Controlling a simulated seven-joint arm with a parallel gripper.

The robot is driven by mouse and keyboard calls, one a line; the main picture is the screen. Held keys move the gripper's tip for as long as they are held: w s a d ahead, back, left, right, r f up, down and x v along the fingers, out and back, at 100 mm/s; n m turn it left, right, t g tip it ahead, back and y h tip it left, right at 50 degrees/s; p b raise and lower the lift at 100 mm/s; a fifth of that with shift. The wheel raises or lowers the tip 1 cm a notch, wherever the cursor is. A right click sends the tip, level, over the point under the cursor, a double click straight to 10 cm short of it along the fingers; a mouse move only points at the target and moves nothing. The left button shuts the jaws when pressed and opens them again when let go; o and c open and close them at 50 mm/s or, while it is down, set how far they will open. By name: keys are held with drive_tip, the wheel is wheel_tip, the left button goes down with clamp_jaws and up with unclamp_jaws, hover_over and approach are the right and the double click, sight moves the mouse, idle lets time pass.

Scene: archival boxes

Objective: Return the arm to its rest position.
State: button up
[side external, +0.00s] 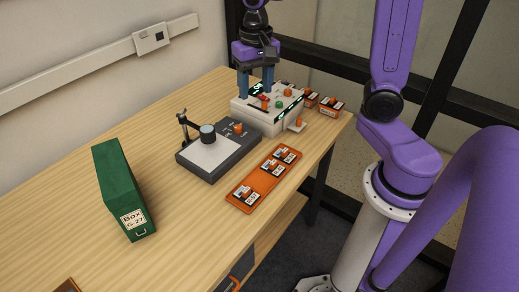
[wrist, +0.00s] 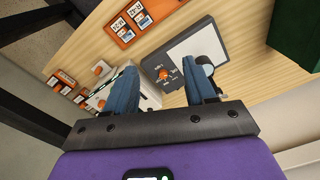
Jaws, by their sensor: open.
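My gripper (side external: 255,80) is open, with its two blue fingers pointing down above the white device (side external: 268,115) at the far end of the table. In the wrist view the two blue fingers of my gripper (wrist: 163,80) stand apart with nothing between them. The purple arm rises at the right of the side view. I cannot tell whether the fingertips clear the device, as they overlap its back edge in the side view.
A grey stand (side external: 218,152) with a white plate is in mid-table. An orange tray (side external: 238,203) holds several labelled cards near the front edge. A green box (side external: 122,185) marked G-27 stands at left. Small orange-and-white boxes (side external: 329,107) sit beyond the device.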

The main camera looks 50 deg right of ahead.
drive_tip(key=s+a+f+n, duration=0.1)
drive_tip(key=s+n, duration=0.7)
drive_tip(key=s, duration=0.2)
drive_tip(key=s+a+f+n, duration=0.2)
drive_tip(key=s+n, duration=0.7)
drive_tip(key=s, duration=0.2)
drive_tip(key=shift+n, duration=0.3)
drive_tip(key=shift+s+a, duration=0.1)
